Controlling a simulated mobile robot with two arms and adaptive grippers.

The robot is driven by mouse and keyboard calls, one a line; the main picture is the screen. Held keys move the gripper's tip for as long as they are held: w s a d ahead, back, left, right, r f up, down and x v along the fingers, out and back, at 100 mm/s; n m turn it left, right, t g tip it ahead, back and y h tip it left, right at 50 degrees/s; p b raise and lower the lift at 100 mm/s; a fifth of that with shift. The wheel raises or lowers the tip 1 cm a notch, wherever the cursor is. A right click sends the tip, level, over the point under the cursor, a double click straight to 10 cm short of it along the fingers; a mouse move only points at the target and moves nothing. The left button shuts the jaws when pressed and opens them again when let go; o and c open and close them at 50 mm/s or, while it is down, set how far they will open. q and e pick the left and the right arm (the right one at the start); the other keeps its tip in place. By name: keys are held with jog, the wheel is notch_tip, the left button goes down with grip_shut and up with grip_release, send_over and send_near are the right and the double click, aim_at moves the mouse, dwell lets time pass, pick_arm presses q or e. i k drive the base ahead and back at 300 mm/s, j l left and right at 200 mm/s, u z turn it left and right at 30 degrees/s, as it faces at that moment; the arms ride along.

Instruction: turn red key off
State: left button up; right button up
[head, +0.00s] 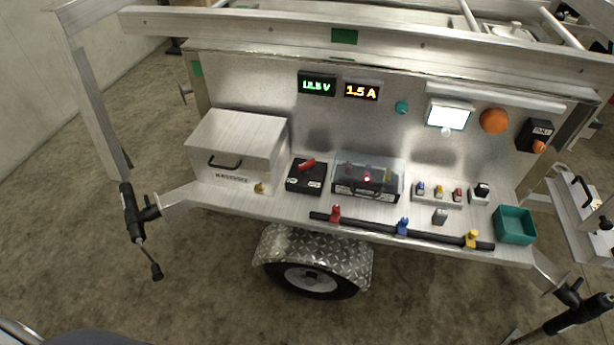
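The red key (306,165) sits on top of a small black box (305,182) on the trailer's shelf. Its handle lies at a slant, with the right end farther back. White markings show on the black box, too small to read. Neither of my grippers shows in the head view.
A metal case (237,150) stands left of the black box, and a clear-covered box (368,190) with a lit red light stands right. A black bar with red, blue and yellow clamps (403,227) lies along the shelf front. Displays read about 13.5 V (317,86) and 1.5 A (361,91). A teal bin (515,225) stands far right.

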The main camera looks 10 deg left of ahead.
aim_at(305, 166)
jog(key=i+l+u, duration=0.1)
jog(key=l+u, duration=0.25)
jog(key=l, duration=0.3)
jog(key=l+u, duration=0.3)
jog(key=l, duration=0.4)
